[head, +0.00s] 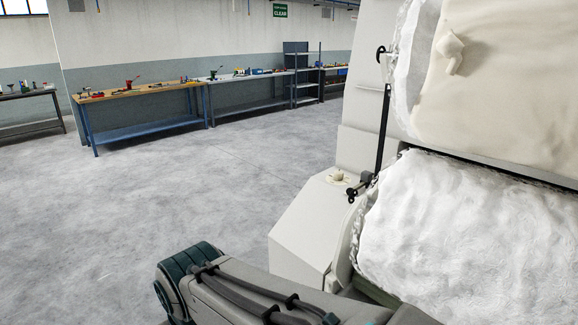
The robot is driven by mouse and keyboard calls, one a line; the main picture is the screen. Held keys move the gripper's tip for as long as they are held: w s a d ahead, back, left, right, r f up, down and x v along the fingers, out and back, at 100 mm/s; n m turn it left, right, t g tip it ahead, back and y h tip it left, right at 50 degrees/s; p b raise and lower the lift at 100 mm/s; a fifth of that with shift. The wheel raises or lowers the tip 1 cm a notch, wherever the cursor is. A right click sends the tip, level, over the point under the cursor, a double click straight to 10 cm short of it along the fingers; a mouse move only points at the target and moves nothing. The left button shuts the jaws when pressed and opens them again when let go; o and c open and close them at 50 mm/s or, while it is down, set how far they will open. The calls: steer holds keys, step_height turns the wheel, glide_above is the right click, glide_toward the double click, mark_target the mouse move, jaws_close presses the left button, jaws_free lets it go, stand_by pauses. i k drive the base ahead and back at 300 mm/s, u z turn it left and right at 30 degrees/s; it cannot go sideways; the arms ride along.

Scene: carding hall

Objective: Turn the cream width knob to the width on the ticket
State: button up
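A small cream knob (337,176) sits on the sloped top of a pale grey machine housing (308,215), right of the picture's middle. Its marks and pointer are too small to read. A larger cream lever-like piece (450,50) stands out from the cream upper panel at the top right; I cannot tell whether it is a knob. No ticket can be made out. Part of my arm crosses the bottom of the view, in front of the housing's lower part. My gripper is not in view.
White fibre web (470,235) fills the machine's right side. A dark upright rod (383,125) with black fittings stands just right of the small knob. Workbenches with tools (140,90) line the back wall, beside a dark shelf rack (300,75). The grey floor (130,200) left is clear.

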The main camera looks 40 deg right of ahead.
mark_target(338, 175)
steer(key=z, duration=0.05)
steer(key=i, duration=1.55)
steer(key=z, duration=0.95)
steer(key=i, duration=0.9)
steer(key=z, duration=1.55)
steer(key=i, duration=0.6)
steer(key=z, duration=0.45)
